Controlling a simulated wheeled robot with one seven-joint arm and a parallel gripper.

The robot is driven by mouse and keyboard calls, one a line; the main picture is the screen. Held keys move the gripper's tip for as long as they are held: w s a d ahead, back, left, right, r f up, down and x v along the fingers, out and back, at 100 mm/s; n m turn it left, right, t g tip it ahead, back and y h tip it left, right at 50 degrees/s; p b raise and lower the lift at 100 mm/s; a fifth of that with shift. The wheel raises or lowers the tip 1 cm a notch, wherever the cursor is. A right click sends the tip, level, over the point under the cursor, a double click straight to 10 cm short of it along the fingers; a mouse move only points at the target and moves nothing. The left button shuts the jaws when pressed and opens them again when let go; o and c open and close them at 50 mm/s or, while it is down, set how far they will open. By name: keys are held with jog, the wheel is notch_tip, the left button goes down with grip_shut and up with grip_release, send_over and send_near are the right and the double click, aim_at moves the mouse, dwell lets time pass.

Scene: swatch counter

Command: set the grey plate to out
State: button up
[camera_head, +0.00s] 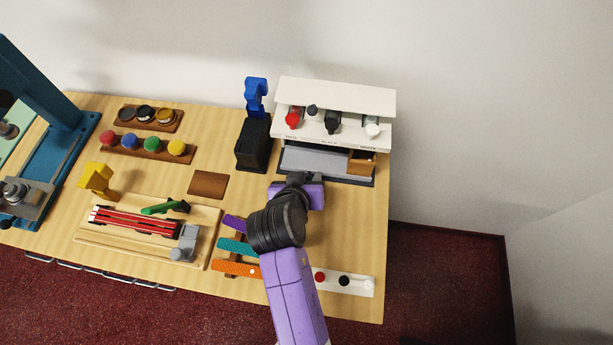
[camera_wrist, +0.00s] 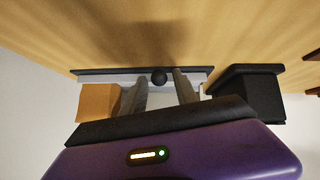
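The grey plate (camera_head: 318,162) lies low beneath the white dispenser (camera_head: 350,137), with a dark strip along its front edge. In the wrist view, the dark front strip (camera_wrist: 105,72) carries a small round black knob (camera_wrist: 159,77). My gripper (camera_wrist: 161,76) is open, with one grey finger on each side of the knob. A gap shows between the knob and each finger; I cannot tell whether either touches it. In the head view, my purple gripper body (camera_head: 312,194) is just in front of the plate and hides the knob.
A wooden block (camera_head: 361,163) sits at the plate's right end. A black holder (camera_head: 253,145) with a blue item stands left of the dispenser. Coloured swatch strips (camera_head: 238,247) lie left of my arm; a white strip with dots (camera_head: 345,282) lies right.

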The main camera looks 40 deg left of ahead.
grip_shut()
dwell(1.2)
